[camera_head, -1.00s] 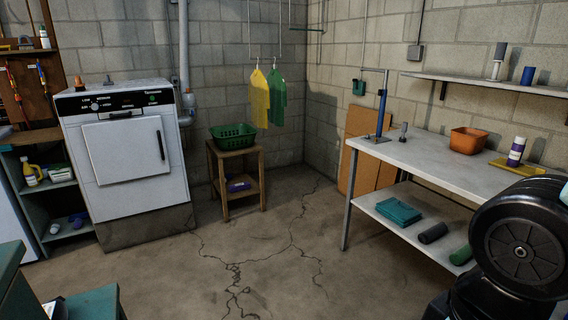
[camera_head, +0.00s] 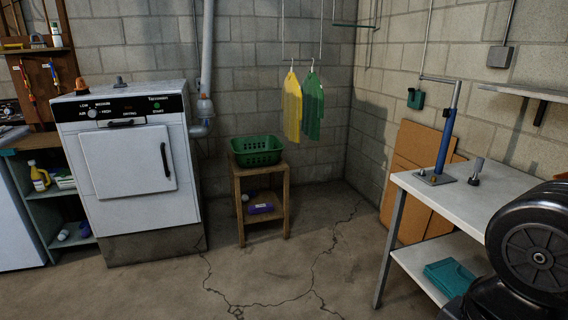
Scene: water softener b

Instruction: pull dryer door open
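The white dryer (camera_head: 125,215) stands against the block wall at the left, tilted a little in the picture, with a black control panel on top. Its square dryer door (camera_head: 122,160) looks shut. A dark vertical door handle (camera_head: 165,160) runs along the door's right side. My gripper is not in view; only a black part of my arm (camera_head: 535,250) shows at the lower right, well apart from the dryer.
A wooden stand (camera_head: 239,205) with a green basket (camera_head: 257,151) is right of the dryer. Shelves (camera_head: 50,203) with bottles adjoin its left. A white workbench (camera_head: 440,198) stands at the right. The cracked concrete floor (camera_head: 165,285) before the dryer is clear.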

